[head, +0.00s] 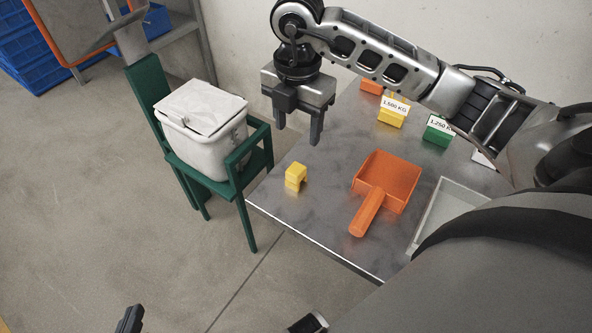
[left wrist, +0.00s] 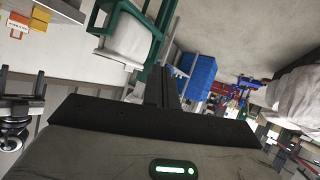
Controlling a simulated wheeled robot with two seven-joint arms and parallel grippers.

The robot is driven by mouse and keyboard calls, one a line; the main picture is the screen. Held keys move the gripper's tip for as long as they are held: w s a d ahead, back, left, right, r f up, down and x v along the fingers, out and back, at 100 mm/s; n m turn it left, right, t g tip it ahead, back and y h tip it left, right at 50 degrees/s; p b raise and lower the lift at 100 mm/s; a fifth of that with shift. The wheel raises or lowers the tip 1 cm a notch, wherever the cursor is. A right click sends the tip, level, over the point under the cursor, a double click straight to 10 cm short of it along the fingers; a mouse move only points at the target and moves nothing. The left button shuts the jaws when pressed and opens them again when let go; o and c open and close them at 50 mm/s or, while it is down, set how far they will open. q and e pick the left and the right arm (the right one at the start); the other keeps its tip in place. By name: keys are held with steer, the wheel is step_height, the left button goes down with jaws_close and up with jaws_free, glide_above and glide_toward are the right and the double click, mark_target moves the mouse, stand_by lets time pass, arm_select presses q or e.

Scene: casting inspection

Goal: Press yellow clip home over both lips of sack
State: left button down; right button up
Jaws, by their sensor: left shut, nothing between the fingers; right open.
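The yellow clip (head: 295,176) stands on the metal table near its left edge, apart from both grippers. The pale sack (head: 205,145) sits in a green stand (head: 245,170) left of the table, its top looking like a flat flap; I cannot make out its two lips separately. The sack also shows in the left wrist view (left wrist: 128,42). My right gripper (head: 298,136) is open and empty above the table, beyond the clip. My left gripper (head: 130,318) is at the bottom edge, mostly cut off, shut and empty, well short of the sack. Its fingers show in the left wrist view (left wrist: 165,88).
Labelled yellow (head: 391,115) and green (head: 437,130) weights stand at the back. Blue crates (head: 30,60) are far left. The floor before the stand is clear.

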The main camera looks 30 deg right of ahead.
mark_target(297, 167)
step_height(297, 167, down, 10)
steer(key=shift+b, duration=0.85)
steer(key=f, duration=0.3)
steer(key=f+b, duration=0.1)
steer(key=f, duration=0.1)
steer(key=shift+w+d, duration=0.25)
steer(key=shift+w, duration=0.15)
steer(key=shift+f, duration=0.15)
arm_select(q)
steer(key=shift+g, duration=0.6)
steer(key=f, duration=0.1)
steer(key=d+f, duration=0.1)
steer(key=f, duration=0.1)
steer(key=w+f, duration=0.1)
steer(key=f, duration=0.1)
steer(key=shift+d+f, duration=0.15)
steer(key=shift+f, duration=0.05)
arm_select(e)
steer(key=c, duration=1)
